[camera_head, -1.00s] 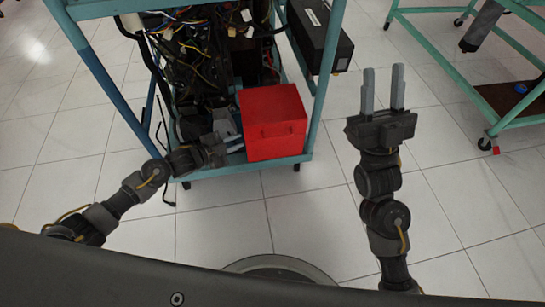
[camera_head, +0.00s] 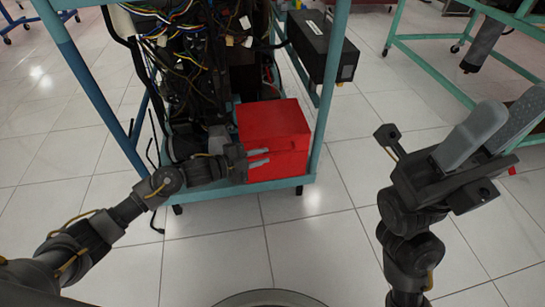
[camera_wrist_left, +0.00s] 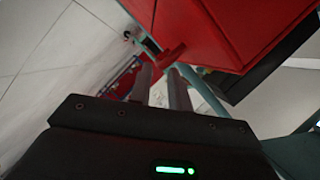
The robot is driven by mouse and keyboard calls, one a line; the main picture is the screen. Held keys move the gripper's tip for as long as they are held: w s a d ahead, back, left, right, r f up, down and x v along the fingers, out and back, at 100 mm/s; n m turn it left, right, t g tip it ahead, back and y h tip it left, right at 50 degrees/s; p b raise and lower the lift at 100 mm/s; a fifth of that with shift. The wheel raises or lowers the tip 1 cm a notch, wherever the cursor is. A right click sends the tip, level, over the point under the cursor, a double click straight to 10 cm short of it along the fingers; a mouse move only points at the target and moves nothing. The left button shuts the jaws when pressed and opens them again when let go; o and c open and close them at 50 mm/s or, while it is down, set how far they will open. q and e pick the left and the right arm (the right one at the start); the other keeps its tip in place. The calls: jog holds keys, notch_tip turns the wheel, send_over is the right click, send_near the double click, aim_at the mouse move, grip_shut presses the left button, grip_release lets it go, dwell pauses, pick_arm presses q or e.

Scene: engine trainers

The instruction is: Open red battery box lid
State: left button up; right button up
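The red battery box (camera_head: 290,170) stands on the lower shelf of the teal-framed trainer in the head view. Its lid (camera_head: 268,115) lies flat and closed on top. My left gripper (camera_head: 268,157) is in front of the box's front face, its two fingers apart with a narrow gap. In the left wrist view the fingertips (camera_wrist_left: 162,68) are close to a small red tab (camera_wrist_left: 172,53) on the box. Whether they touch it I cannot tell. My right gripper (camera_head: 515,110) is raised at the right, open and empty, away from the box.
Wires and engine parts (camera_head: 190,70) fill the trainer behind and left of the box. A blue-teal post (camera_head: 325,100) rises just right of the box. A black box (camera_head: 322,45) sticks out beyond it. Another teal frame (camera_head: 435,75) stands at right. The tiled floor in front is clear.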

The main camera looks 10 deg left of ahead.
aim_at(268, 154)
pick_arm(q)
jog(key=shift+b+x, duration=0.75)
jog(key=shift+x, duration=1.6)
grip_shut()
